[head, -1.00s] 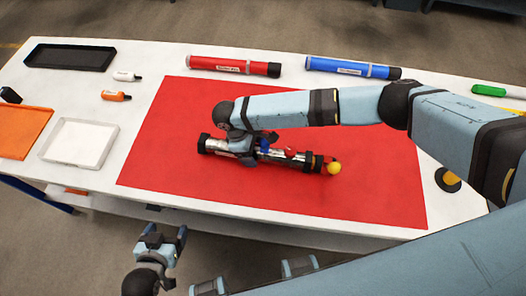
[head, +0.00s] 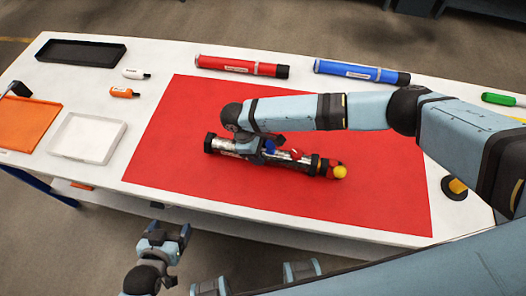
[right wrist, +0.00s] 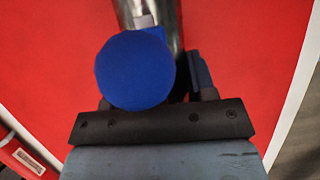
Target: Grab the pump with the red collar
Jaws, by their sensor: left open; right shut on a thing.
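A pump (head: 226,144) with a silver body and black ends lies on the red mat (head: 190,115) in the head view. It has a blue knob, a red knob and a yellow ball (head: 340,172) at its right end, with a bit of red beside the ball. My right gripper (head: 262,149) is shut on the pump from above and hides part of its body. In the right wrist view the blue knob (right wrist: 135,70) hides most of the grip, with the silver body (right wrist: 160,15) behind it. My left gripper (head: 169,235) is open and empty in front of the table.
A red tube (head: 240,66) and a blue tube (head: 360,71) lie along the back. A black tray (head: 80,60), white tray (head: 62,150), orange tray (head: 30,112) and two small bottles are at left. A green item (head: 498,99) lies at right.

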